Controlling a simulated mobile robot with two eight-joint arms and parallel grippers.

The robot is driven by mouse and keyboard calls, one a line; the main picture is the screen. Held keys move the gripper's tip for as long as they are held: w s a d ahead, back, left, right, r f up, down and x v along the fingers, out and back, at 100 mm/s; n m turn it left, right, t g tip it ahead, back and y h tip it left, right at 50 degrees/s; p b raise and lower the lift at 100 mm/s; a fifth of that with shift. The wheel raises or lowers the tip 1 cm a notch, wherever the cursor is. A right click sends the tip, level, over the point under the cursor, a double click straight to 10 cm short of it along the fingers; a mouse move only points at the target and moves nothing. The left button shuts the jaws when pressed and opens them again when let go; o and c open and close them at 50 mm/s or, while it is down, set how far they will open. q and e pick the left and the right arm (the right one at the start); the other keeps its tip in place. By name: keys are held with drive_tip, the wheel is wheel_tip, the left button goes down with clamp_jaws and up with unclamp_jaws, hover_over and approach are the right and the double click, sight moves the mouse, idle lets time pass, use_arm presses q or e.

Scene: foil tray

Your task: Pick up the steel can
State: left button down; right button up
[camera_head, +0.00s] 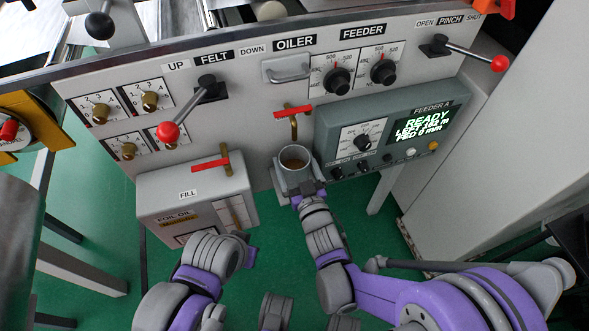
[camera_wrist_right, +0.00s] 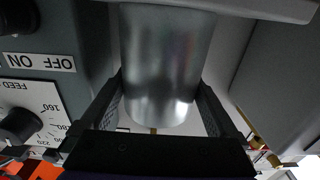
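The steel can (camera_head: 296,181) is a plain grey open cylinder with brownish liquid inside. It stands upright at the front of the grey machine, below the brass spout with a red handle. My right gripper (camera_head: 309,194) reaches it from the front, low on its wall. In the right wrist view, the can (camera_wrist_right: 163,65) fills the space between the two dark fingers of my right gripper (camera_wrist_right: 161,92). No clear gap shows on either side, so the fingers appear closed on it. The can's base is partly hidden. My left arm shows at lower left, but its gripper fingers do not show.
The Feeder A box (camera_head: 380,137) stands close to the right of the can. The red-handled tap (camera_head: 293,113) is just above the can. Green floor lies open below.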

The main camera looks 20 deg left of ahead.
drive_tip(key=c, duration=1.2)
drive_tip(key=shift+c, duration=0.2)
drive_tip(key=shift+r, duration=0.15)
